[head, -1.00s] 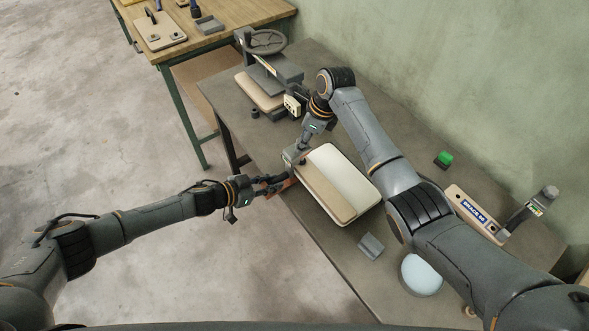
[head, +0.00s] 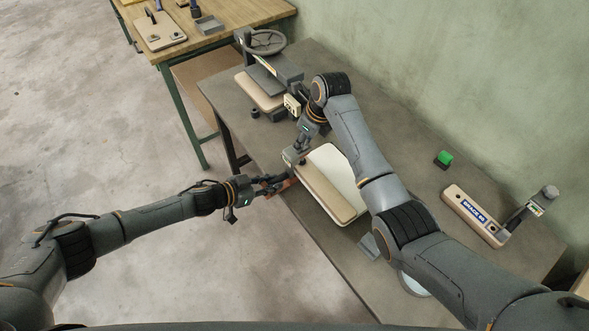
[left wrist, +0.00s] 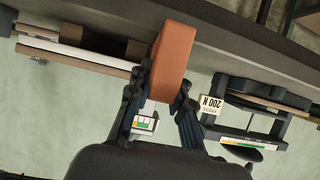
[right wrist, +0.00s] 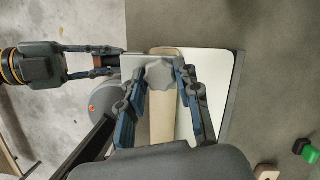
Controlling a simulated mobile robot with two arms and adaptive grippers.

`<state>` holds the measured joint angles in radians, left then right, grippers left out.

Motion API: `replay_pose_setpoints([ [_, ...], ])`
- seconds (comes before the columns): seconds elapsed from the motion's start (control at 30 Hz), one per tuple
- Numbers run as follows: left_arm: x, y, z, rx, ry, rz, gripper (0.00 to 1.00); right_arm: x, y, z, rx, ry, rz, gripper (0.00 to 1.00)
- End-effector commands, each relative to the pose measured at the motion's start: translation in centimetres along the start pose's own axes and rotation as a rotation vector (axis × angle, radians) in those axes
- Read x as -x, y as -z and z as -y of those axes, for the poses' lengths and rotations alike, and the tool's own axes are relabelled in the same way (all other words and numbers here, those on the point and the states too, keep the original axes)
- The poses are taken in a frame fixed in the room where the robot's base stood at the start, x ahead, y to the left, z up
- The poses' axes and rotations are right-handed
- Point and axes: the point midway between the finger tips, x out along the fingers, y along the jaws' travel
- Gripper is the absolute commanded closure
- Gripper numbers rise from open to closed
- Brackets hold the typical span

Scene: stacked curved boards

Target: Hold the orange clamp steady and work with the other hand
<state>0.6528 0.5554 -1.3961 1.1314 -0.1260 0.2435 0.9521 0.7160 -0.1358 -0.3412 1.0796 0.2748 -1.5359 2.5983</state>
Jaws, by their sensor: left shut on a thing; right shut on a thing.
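The orange clamp (head: 291,183) is at the near left edge of a stack of curved boards (head: 331,192). In the left wrist view its orange block (left wrist: 171,60) sits between the fingers of my left gripper (left wrist: 161,98), which is shut on it. My left gripper (head: 274,184) reaches in from the left in the head view. My right gripper (head: 296,156) comes down over the stack's left end. In the right wrist view my right gripper (right wrist: 157,72) is shut on a grey lobed knob (right wrist: 158,77) above the boards. The clamp's lower part is hidden.
A press with a handwheel (head: 264,42) stands at the back of the grey table (head: 340,265). A green-topped block (head: 443,158) and a labelled board (head: 478,216) lie on the right. A grey block (head: 369,247) is near the front, partly hidden by my right arm.

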Motion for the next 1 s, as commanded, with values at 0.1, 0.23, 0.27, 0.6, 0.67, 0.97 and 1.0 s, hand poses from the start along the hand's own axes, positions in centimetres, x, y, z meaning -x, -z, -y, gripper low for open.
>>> replay_pose_setpoints([
  [0.1, 0.03, -0.14, 0.07, 0.001, 0.002, 0.003, 1.0, -0.07, 0.04, -0.11, 0.002, -0.004, -0.002, 0.9],
  [0.23, 0.02, -0.14, 0.07, 0.001, 0.002, 0.003, 1.0, -0.12, -0.04, -0.32, -0.038, 0.006, 0.0, 0.9],
  [0.27, 0.02, -0.13, 0.07, 0.001, 0.002, 0.003, 1.0, -0.11, -0.05, -0.34, -0.066, 0.014, 0.001, 0.9],
  [0.6, 0.01, -0.11, 0.07, 0.001, 0.002, 0.002, 1.0, -0.09, 0.04, -0.23, -0.151, 0.043, -0.002, 0.9],
  [0.67, 0.01, -0.11, 0.07, 0.001, 0.002, 0.002, 1.0, -0.1, 0.0, -0.3, -0.163, 0.046, -0.001, 0.9],
  [0.97, 0.0, -0.08, 0.06, 0.0, 0.002, 0.002, 1.0, -0.12, -0.01, -0.37, -0.305, 0.09, -0.002, 0.9],
  [1.0, 0.0, -0.08, 0.05, 0.0, 0.002, 0.002, 1.0, -0.12, -0.01, -0.37, -0.304, 0.089, -0.002, 0.9],
])
